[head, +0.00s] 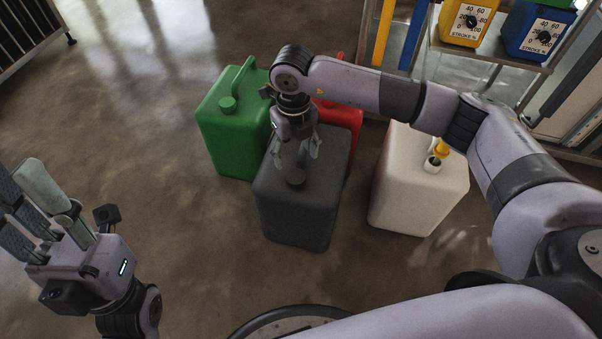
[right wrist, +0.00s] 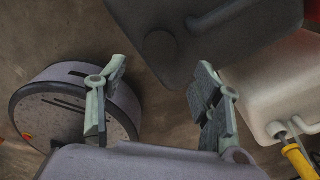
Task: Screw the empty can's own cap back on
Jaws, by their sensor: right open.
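A dark grey can (head: 300,218) stands upright in the middle of the floor. A dark round cap (head: 297,178) shows on its top; it also shows in the right wrist view (right wrist: 160,46). I cannot tell how tightly it sits. My right gripper (head: 296,160) is open and empty above this can, its fingers apart from the cap. A white can (head: 412,190) stands to the right, its neck (head: 432,165) uncapped with a yellow-handled piece (head: 441,148) in it. My left gripper (head: 30,208) is at the far left, away from the cans; its finger gap is unclear.
A green can (head: 232,145) with a green cap (head: 227,104) stands behind left of the grey can. A red can (head: 345,120) is partly hidden behind it. Floor at left is clear.

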